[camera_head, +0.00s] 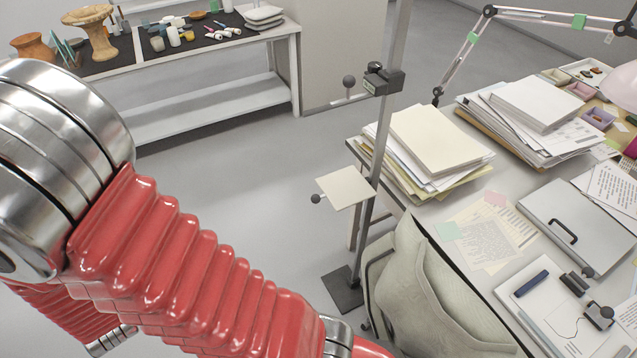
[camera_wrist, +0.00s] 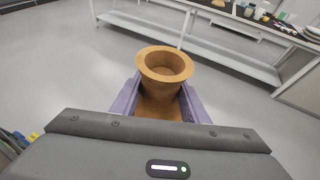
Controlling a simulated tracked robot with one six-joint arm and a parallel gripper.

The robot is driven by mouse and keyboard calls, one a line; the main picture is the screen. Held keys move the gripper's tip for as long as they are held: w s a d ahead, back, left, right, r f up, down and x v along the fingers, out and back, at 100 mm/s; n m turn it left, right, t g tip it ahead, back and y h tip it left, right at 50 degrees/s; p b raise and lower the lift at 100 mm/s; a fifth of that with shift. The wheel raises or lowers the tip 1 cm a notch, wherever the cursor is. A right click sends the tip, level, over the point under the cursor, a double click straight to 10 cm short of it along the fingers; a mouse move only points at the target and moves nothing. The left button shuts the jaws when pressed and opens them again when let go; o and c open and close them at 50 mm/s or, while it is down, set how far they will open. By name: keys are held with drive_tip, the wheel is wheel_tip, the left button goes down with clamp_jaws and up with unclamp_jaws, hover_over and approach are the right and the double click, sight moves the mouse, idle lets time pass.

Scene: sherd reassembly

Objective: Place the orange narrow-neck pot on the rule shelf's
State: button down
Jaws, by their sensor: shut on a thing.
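The orange narrow-neck pot (camera_wrist: 163,62) shows in the wrist view, with its flared round mouth facing the camera. My gripper (camera_wrist: 160,92) is shut on it, with one purple finger on each side. The pot's lower part is partly hidden by the gripper body, and the floor shows around it. In the head view my gripper and the held pot are not visible. The rule shelf (camera_head: 345,188) is a small pale square plate on an upright metal rule, left of the desk. The plate is empty.
A desk (camera_head: 412,212) with paper stacks stands right of the shelf, with a draped chair (camera_head: 425,290) in front. A slider block (camera_head: 383,80) sits on the rule above the plate. A bench (camera_head: 215,52) with other pottery stands at back left. Floor between is clear.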

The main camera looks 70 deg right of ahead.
drive_tip(key=s+d+r+m+g+h, duration=0.1)
drive_tip(key=s+d+m+g+h, duration=0.2)
drive_tip(key=d, duration=0.8)
drive_tip(key=s+d+r+m+g+h, duration=0.1)
drive_tip(key=s+d+m+g+h, duration=0.3)
drive_tip(key=d, duration=0.8)
drive_tip(key=s+d+r+m+h, duration=0.15)
drive_tip(key=s+d, duration=0.35)
drive_tip(key=d, duration=0.6)
drive_tip(key=s+d+r+m+g, duration=0.1)
drive_tip(key=s+d+m+g, duration=0.2)
drive_tip(key=s+d, duration=0.3)
drive_tip(key=s+d+r+m+g, duration=0.1)
drive_tip(key=s+d+m+g, duration=0.2)
drive_tip(key=s+d, duration=0.4)
drive_tip(key=s+d+r+m+g, duration=0.1)
drive_tip(key=s+d+m+g, duration=0.2)
drive_tip(key=s, duration=1.5)
drive_tip(key=d+g, duration=0.1)
drive_tip(key=d, duration=0.2)
drive_tip(key=shift+s+d, duration=0.15)
drive_tip(key=shift+m, duration=0.25)
wheel_tip(320, 180, down, 6)
